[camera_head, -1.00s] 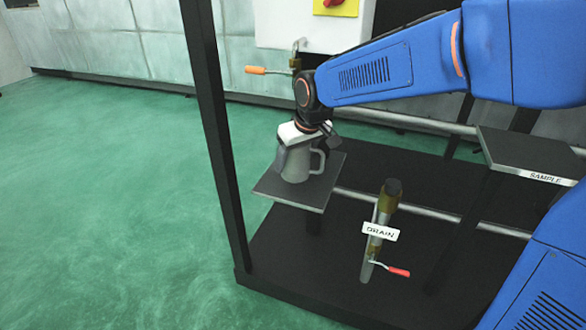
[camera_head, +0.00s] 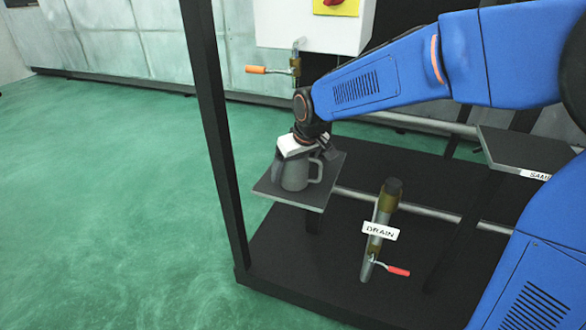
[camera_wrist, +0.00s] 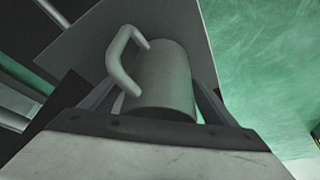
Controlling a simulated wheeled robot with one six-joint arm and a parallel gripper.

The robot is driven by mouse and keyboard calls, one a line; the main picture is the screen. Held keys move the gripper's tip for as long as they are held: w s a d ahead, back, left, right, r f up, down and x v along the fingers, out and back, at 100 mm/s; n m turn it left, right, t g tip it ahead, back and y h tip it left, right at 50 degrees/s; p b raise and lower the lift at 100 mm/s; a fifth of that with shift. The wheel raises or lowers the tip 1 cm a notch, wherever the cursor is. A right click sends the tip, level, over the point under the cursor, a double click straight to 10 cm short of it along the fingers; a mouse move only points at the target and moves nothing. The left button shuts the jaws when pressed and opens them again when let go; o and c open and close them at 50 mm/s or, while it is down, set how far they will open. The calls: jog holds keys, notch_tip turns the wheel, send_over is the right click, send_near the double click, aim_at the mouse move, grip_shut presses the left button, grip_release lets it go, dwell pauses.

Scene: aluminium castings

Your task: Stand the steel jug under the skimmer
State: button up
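The steel jug (camera_head: 295,174) is a grey vessel with a side handle. It stands upright on or just above a small dark square plate (camera_head: 316,196). My gripper (camera_head: 294,160) reaches down over it from above, one finger on each side. In the wrist view, the jug (camera_wrist: 164,80) is between the fingers, with its handle to the left. The fingertips appear to press its sides, though the contact is partly hidden. Above my wrist is an outlet with an orange-handled valve (camera_head: 270,70), unlabelled in view; the plate is below it.
A pipe labelled DRAIN (camera_head: 380,232) with a red handle stands right of the plate. A labelled shelf (camera_head: 525,152) is farther right. A black post (camera_head: 216,130) rises to the left. The green floor (camera_head: 110,210) beyond is clear.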

jog(key=v, duration=1.2)
jog(key=shift+r, duration=0.2)
jog(key=s+d+f+m+h, duration=0.1)
jog(key=s+d+f+m, duration=0.2)
jog(key=s+d, duration=1)
jog(key=s+d+f+m+t+h, duration=0.1)
jog(key=s+d+f+m, duration=0.2)
jog(key=s+d, duration=1)
jog(key=shift+d+f+m+h, duration=0.3)
jog(key=shift+d+f+m, duration=0.1)
jog(key=shift+d+f, duration=0.55)
jog(key=shift+s, duration=0.1)
